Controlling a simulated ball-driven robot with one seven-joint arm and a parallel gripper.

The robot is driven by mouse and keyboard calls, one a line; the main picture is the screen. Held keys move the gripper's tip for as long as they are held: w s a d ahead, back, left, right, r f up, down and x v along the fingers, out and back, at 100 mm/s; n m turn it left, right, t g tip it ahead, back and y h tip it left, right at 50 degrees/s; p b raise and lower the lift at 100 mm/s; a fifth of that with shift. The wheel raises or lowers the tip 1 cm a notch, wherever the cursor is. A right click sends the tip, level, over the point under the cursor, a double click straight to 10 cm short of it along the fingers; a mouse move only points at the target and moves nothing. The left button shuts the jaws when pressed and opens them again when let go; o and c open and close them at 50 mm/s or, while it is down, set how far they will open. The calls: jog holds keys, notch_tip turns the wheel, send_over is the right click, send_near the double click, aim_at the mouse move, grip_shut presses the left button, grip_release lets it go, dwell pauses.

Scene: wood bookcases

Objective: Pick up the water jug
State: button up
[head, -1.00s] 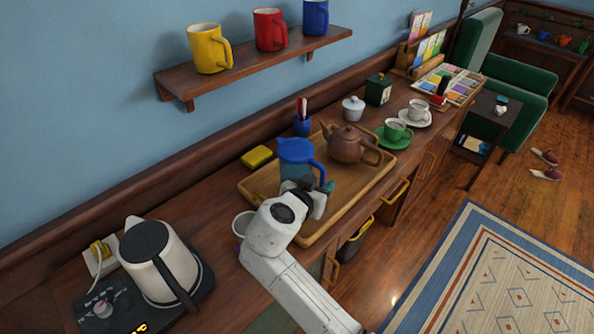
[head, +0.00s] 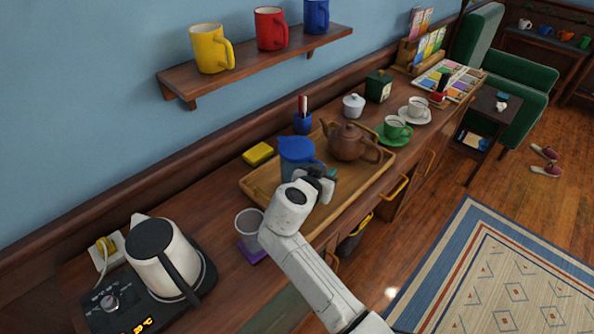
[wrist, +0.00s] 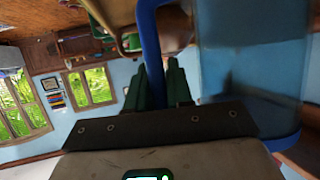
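The water jug (head: 291,172) is a clear bluish jug with a blue lid and blue handle. It stands upright on the wooden tray (head: 262,198), in front of the teapot as seen from me. My gripper (head: 328,180) is at the jug's right side, by its handle. In the wrist view the blue handle (wrist: 152,45) runs between the two dark green fingers (wrist: 159,80), which lie close on both sides of it. The jug's clear body (wrist: 245,65) fills the right of that view. My gripper hides the jug's lower right part in the head view.
A brown teapot (head: 348,142) shares the tray, close right of the jug. A glass (head: 249,222) on a purple coaster stands left of my arm. A kettle (head: 160,262) is at the lower left. A yellow sponge (head: 258,153) lies behind the tray.

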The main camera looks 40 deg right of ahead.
grip_shut()
jog(key=shift+r, duration=0.15)
dwell(0.8)
